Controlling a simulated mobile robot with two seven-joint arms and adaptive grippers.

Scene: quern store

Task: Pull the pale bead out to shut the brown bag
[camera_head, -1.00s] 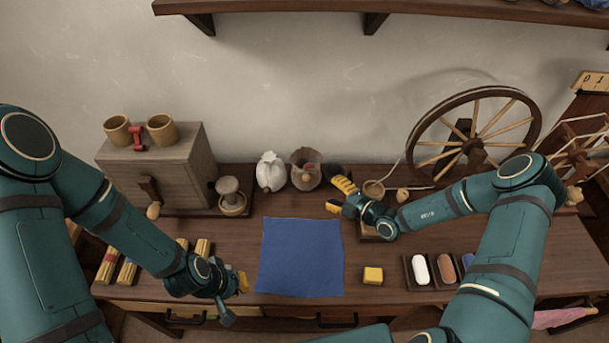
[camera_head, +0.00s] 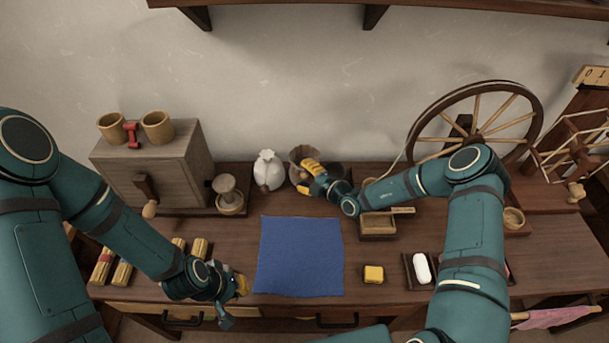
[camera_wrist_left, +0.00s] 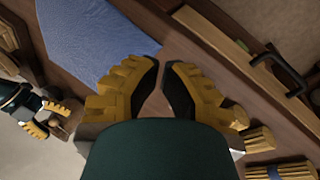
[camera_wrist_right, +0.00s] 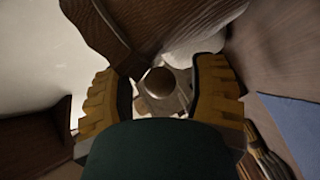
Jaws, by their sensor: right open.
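The brown bag (camera_head: 300,156) stands at the back of the table, partly covered by my right gripper (camera_head: 306,178) in the head view. In the right wrist view the bag (camera_wrist_right: 125,30) is a dark ribbed shape at the top. A round tan bead (camera_wrist_right: 158,80) shows between the spread fingers of my right gripper (camera_wrist_right: 160,85), which is open; I see no finger touching the bead. My left gripper (camera_head: 240,288) is low over the front left of the table. In the left wrist view its fingers (camera_wrist_left: 162,68) stand a little apart with nothing between them.
A white bag (camera_head: 268,172) stands just left of the brown one. A blue cloth (camera_head: 300,255) lies flat at the centre. A wooden box (camera_head: 378,225) and the spinning wheel (camera_head: 480,130) are to the right.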

